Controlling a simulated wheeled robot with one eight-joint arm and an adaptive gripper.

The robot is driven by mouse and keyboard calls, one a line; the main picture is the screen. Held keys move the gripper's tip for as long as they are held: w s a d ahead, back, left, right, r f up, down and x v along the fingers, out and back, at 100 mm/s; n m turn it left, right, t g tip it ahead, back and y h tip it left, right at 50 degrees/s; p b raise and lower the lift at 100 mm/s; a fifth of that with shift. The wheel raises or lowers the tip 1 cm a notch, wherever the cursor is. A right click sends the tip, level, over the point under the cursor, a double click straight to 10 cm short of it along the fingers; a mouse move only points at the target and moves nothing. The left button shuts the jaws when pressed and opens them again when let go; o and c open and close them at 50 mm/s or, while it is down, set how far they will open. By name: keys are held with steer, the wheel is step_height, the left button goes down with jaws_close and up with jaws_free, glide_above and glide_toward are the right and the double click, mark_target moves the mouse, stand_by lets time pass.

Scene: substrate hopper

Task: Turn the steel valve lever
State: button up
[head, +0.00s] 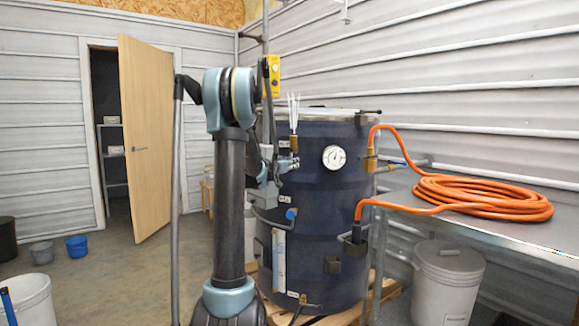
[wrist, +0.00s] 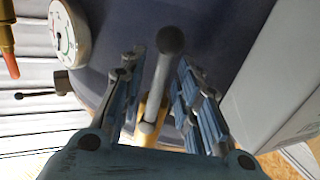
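The steel valve lever (wrist: 163,72) is a grey bar with a rounded knob in the wrist view. It lies between the two fingers of my gripper (wrist: 162,100). The fingers are spread, with a visible gap on each side of the lever. A yellowish brass part shows behind the lever's lower end. In the head view my gripper (head: 287,163) is close to the front left of the dark blue hopper drum (head: 325,215), below a brass fitting (head: 293,144). The lever cannot be made out clearly there, partly because my arm stands in front.
A round gauge (head: 334,157) is right of my gripper; it also shows in the wrist view (wrist: 68,32). An orange hose (head: 480,195) runs from the drum to a metal table (head: 540,228). A white bucket (head: 447,280) stands below. Floor on the left is largely open.

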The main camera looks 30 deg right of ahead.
steer(key=shift+w+d, duration=0.1)
steer(key=shift+d, duration=0.1)
jaws_close()
steer(key=shift+a, duration=0.15)
